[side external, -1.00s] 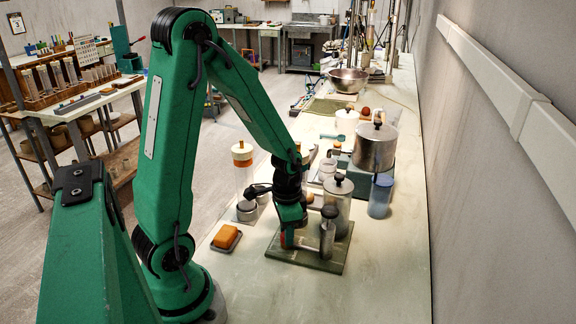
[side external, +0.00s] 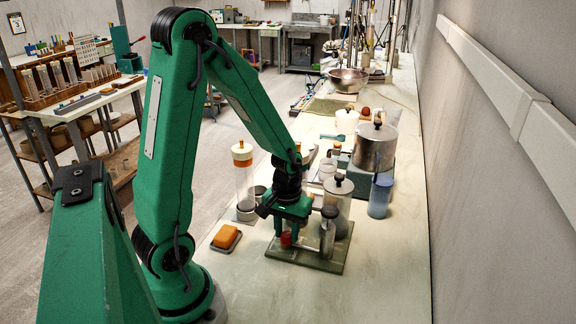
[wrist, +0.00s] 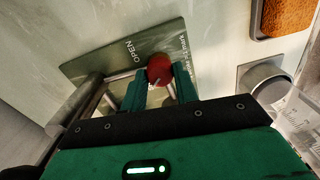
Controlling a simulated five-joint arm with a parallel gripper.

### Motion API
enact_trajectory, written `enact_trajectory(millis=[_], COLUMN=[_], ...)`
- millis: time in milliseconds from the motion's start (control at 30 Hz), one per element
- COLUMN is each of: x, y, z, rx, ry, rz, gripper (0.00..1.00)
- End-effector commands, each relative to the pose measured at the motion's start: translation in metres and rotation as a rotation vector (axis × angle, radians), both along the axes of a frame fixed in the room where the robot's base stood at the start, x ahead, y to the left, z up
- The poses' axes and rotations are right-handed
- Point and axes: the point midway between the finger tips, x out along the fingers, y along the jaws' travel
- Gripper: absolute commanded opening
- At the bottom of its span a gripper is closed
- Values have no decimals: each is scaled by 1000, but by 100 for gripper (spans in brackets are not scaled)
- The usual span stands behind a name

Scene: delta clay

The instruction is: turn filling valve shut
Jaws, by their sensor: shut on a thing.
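The filling valve stands on a dark green plate (side external: 318,262) in the side view, with a grey metal body (side external: 327,238) under a dark cap. Its lever ends in a red knob (side external: 286,240), low at the plate's left side. In the wrist view the red knob (wrist: 160,68) lies between the fingertips of my gripper (wrist: 161,86), and a metal rod (wrist: 118,76) runs left from it. The plate there (wrist: 100,64) carries the word OPEN; other lettering by the knob is partly hidden. My gripper (side external: 289,234) is shut on the red knob.
An orange block (side external: 226,236) on a dark dish lies left of the plate. A clear cylinder (side external: 243,182) with an orange top and a lidded glass jar (side external: 338,205) stand close behind. A blue beaker (side external: 380,196) is to the right. The bench front right is clear.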

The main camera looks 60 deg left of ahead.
Motion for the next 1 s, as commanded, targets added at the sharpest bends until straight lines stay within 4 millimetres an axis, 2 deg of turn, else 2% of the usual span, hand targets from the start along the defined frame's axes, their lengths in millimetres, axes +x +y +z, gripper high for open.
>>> enact_trajectory(millis=[300,733,767,833,1000], x=[0,0,0,0,0], y=[0,0,0,0,0], z=[1,1,1,1,0], rx=[0,1,1,1,1], ry=[0,-1,-1,-1,-1], rz=[108,117,117,117,116], gripper=[7,7,35,49,51])
